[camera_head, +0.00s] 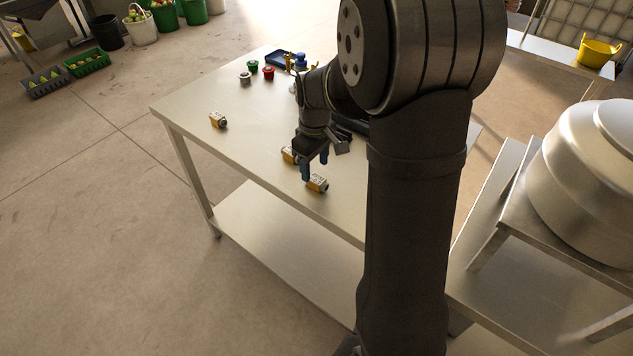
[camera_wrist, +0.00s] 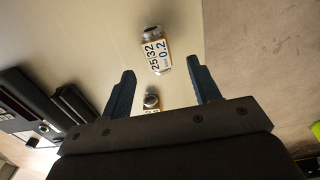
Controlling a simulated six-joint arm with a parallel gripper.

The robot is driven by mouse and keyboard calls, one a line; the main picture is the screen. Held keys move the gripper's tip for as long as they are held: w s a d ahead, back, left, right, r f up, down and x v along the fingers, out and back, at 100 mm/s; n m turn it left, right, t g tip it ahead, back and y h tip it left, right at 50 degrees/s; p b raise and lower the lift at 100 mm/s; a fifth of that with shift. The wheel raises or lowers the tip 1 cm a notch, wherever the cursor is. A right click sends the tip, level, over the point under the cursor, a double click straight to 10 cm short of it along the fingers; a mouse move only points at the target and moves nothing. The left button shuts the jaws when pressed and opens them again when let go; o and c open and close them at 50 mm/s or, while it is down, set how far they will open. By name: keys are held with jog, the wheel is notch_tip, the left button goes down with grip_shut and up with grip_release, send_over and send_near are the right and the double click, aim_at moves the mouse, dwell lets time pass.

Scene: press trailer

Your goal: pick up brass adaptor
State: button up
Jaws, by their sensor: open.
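Three small brass-coloured adaptors with white labels lie on the table. One adaptor (camera_head: 218,120) is alone at the left. A third adaptor (camera_head: 318,183) lies near the table's front edge, close to the fingertips. In the wrist view, an adaptor (camera_wrist: 157,50) labelled "2532 0.2" lies just beyond the fingertips of my gripper (camera_wrist: 160,68). Another adaptor (camera_wrist: 151,102) shows between the fingers, partly hidden by the gripper body. My gripper is open with its blue fingers apart, holding nothing.
The table (camera_head: 190,98) is clear between the left adaptor and my gripper. Green (camera_head: 252,66) and red (camera_head: 268,72) fittings and a blue tray (camera_head: 284,58) stand at the back. A large metal vessel (camera_head: 585,175) stands at the right.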

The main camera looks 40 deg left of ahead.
aim_at(317, 179)
notch_tip(317, 179, down, 4)
jog(key=shift+w+d+f, duration=0.15)
jog(key=c, duration=1.2)
jog(key=shift+o, duration=0.2)
